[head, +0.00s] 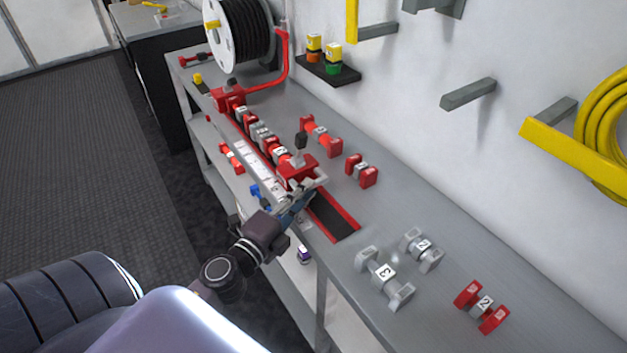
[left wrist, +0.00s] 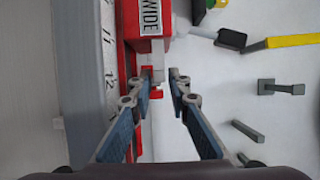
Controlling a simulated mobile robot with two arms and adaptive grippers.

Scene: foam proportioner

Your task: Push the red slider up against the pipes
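The red slider (head: 297,170) sits on the red-edged rail (head: 333,215) on the workbench, at the near end of a row of pipes (head: 262,132). I cannot tell whether it touches the last pipe. In the left wrist view the slider (left wrist: 149,45) shows ahead of the fingers, with a WIDE label on it. My left gripper (head: 306,194) is at the slider's near side, low over the rail. In the left wrist view the left gripper (left wrist: 161,76) has its fingertips apart, with a gap between them. My right gripper is out of view.
A red end block (head: 228,97) stands at the rail's far end, near a hose reel (head: 238,35). Loose red fittings (head: 320,136) lie behind the rail. Grey fittings (head: 385,278) and a red-ended one (head: 482,306) lie at the right. The rail's near end is bare.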

